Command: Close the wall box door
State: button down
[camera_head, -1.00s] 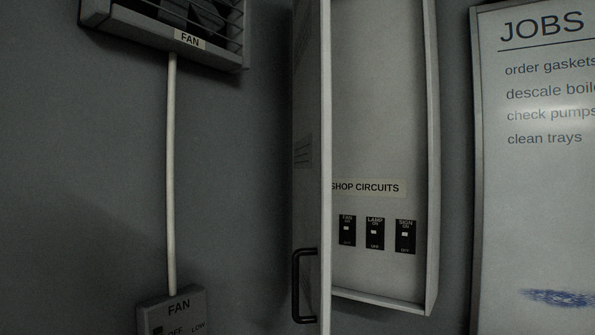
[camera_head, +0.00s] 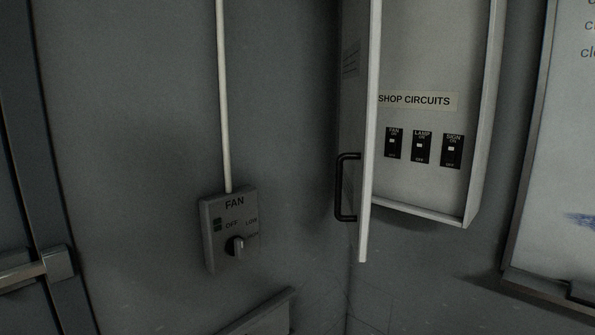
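The wall box (camera_head: 487,120) hangs on the wall right of centre, with its inside showing. Its door (camera_head: 368,130) stands open on the box's left side, seen nearly edge-on and jutting out from the wall. A dark bar handle (camera_head: 341,188) is on the door's left-facing side, near its lower end. Inside are a "SHOP CIRCUITS" label (camera_head: 416,101) and three black switches marked fan, lamp (camera_head: 421,147) and sign. My gripper is not in view.
A fan control box (camera_head: 229,230) with a knob is on the wall left of the door, under a pale conduit (camera_head: 223,100). A framed board (camera_head: 560,180) hangs at the right. A dark frame with a metal bar (camera_head: 35,270) is at the far left. A ledge-like edge (camera_head: 258,315) shows at the bottom.

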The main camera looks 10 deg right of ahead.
aim_at(362, 20)
jog(key=u, duration=0.65)
jog(key=k, duration=0.8)
jog(key=u, duration=0.75)
jog(key=i, duration=1)
